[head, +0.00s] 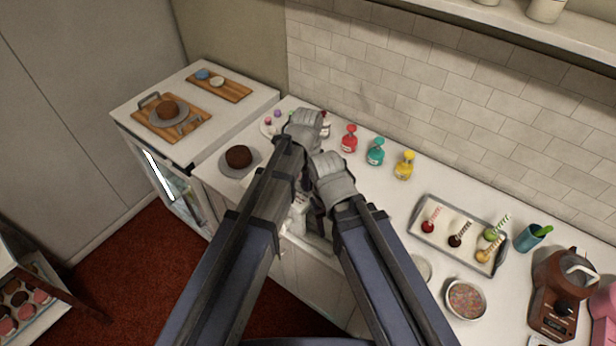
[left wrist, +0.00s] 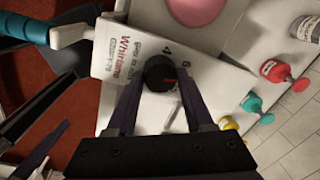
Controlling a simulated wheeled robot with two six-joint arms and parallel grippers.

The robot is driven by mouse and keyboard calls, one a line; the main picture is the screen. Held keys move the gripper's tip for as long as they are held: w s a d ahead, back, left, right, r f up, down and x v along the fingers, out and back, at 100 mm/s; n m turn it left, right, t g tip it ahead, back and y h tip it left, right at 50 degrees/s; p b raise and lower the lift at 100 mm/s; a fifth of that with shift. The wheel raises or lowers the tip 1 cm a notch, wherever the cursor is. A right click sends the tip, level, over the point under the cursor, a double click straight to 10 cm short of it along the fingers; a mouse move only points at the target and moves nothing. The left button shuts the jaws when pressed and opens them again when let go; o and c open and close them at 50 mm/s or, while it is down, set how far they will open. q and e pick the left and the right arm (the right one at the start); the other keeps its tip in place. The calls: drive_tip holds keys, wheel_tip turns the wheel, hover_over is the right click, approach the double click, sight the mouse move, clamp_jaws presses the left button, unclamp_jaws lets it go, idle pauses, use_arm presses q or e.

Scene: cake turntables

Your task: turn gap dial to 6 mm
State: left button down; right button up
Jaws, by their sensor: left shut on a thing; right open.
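The gap dial (left wrist: 158,72) is a black round knob with a red mark, on the white face of a machine (left wrist: 120,55) with red lettering. In the left wrist view the red mark is on the dial's right side, near small dark digits that are hard to read. My left gripper (left wrist: 157,88) is shut on the dial, one finger on each side. In the head view my left gripper (head: 303,130) is higher and hides the dial. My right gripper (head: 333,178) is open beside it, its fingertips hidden. The white machine (head: 297,218) shows only partly between my arms.
Red (head: 349,140), teal (head: 376,152) and yellow (head: 404,166) bottles stand along the wall. A brown cake (head: 238,156) is left of my grippers. A tray (head: 422,232) of cake pops and a sprinkle bowl (head: 466,300) lie to the right.

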use_arm(q)
drive_tip(key=n, duration=0.5)
drive_tip(key=shift+n, duration=0.4)
idle(0.4)
drive_tip(key=shift+c, duration=1.4)
unclamp_jaws()
drive_tip(key=shift+r, duration=0.15)
drive_tip(key=r+p, duration=0.7)
drive_tip(key=shift+s+d+r+p, duration=0.15)
drive_tip(key=shift+s+r+p, duration=0.15)
drive_tip(key=shift+p, duration=0.1)
drive_tip(key=shift+f, duration=0.1)
